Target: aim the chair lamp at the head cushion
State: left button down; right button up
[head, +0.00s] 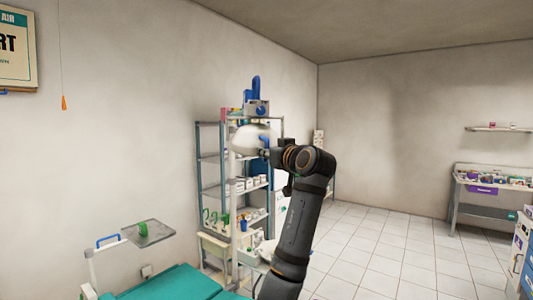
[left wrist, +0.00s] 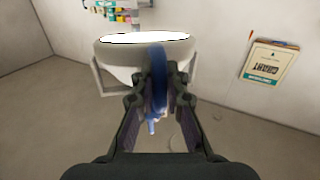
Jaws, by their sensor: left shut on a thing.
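The chair lamp (head: 247,138) is a white rounded head in front of the shelf in the head view. In the left wrist view the lamp (left wrist: 143,52) shows its bright oval face toward the top of the picture, and that picture is upside down. My left gripper (head: 268,148) is at the lamp's right side. In the left wrist view its fingers (left wrist: 157,85) are shut on the lamp's blue handle (left wrist: 158,65). Teal chair upholstery (head: 180,284) shows at the bottom edge; I cannot tell whether it includes the head cushion. My right gripper is not in view.
A metal shelf (head: 209,165) with supplies stands behind the lamp. A small tray (head: 160,236) on an arm with a blue handle (head: 108,240) is at the lower left. A side table (head: 484,213) stands far right. The tiled floor (head: 370,250) between is clear.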

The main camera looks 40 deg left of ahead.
aim_at(267, 140)
pick_arm(q)
jog(key=r+p, duration=0.1)
jog(key=r+h+p, duration=0.1)
jog(key=p, duration=0.1)
jog(key=r+h+p, duration=0.1)
jog(key=p, duration=0.1)
jog(key=shift+s+d+r+g, duration=0.15)
jog(key=shift+d+r+g, duration=0.1)
jog(key=shift+r+g, duration=0.15)
jog(key=shift+h, duration=0.3)
jog(key=shift+f+g, duration=0.15)
jog(key=shift+g, duration=0.15)
jog(key=c, duration=1.4)
grip_release()
jog(key=shift+o, duration=0.2)
jog(key=shift+d, duration=0.1)
